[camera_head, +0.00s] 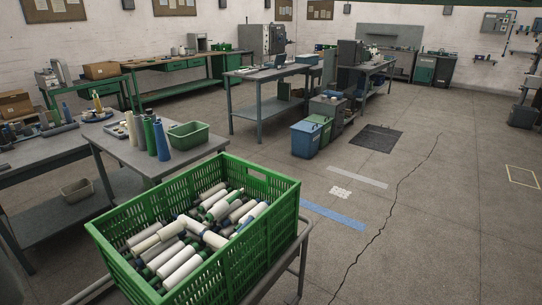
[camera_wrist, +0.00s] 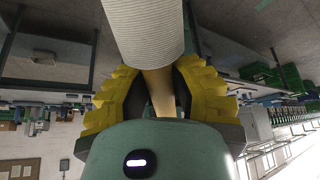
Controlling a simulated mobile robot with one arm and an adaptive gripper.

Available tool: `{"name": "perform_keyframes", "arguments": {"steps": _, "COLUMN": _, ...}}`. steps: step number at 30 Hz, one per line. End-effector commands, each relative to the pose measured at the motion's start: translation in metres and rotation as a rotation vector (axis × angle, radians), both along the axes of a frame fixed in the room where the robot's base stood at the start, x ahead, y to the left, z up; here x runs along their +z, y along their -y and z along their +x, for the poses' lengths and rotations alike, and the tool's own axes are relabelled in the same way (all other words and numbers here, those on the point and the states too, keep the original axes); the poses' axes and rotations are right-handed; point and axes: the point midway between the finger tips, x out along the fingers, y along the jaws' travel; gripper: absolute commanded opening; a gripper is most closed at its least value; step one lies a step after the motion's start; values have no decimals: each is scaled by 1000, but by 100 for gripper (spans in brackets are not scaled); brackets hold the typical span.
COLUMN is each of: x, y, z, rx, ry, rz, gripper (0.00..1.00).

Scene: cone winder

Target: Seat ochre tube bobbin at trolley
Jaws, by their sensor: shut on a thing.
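My gripper (camera_wrist: 158,88) shows only in the wrist view, its yellow ribbed fingers shut on the bare ochre end of a tube bobbin (camera_wrist: 162,92). White wound yarn (camera_wrist: 145,30) covers the bobbin beyond the fingers and runs out of the top of the picture, so its far end is hidden. The wrist view is upside down, and the bobbin hangs clear of anything visible. In the head view, a trolley-like metal frame (camera_head: 301,243) carries a green slatted crate (camera_head: 265,237) heaped with white-wound bobbins. No free seat for the bobbin can be made out.
A grey table (camera_head: 112,147) behind the crate holds blue and green cones (camera_head: 160,139) and a green bin (camera_head: 188,135). A workbench (camera_head: 30,153) stands at the left. Blue and green bins (camera_head: 306,139) stand farther back. The floor at the right is clear, with a long crack.

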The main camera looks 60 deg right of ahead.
Motion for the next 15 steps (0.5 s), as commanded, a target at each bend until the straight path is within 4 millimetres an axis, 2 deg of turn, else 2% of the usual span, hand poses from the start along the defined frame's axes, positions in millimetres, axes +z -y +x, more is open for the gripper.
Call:
{"name": "perform_keyframes", "arguments": {"steps": 1, "x": -9, "y": -3, "z": -1, "rx": 7, "ry": 5, "rz": 5, "gripper": 0}}
{"name": "perform_keyframes", "arguments": {"steps": 4, "x": -16, "y": -8, "z": -3, "rx": 18, "ry": 18, "rz": 16, "gripper": 0}}
{"name": "perform_keyframes", "arguments": {"steps": 7, "x": -37, "y": -19, "z": -7, "rx": 40, "ry": 49, "rz": 40, "gripper": 0}}
{"name": "perform_keyframes", "arguments": {"steps": 15, "x": -107, "y": -69, "z": -31, "rx": 115, "ry": 184, "rz": 151, "gripper": 0}}
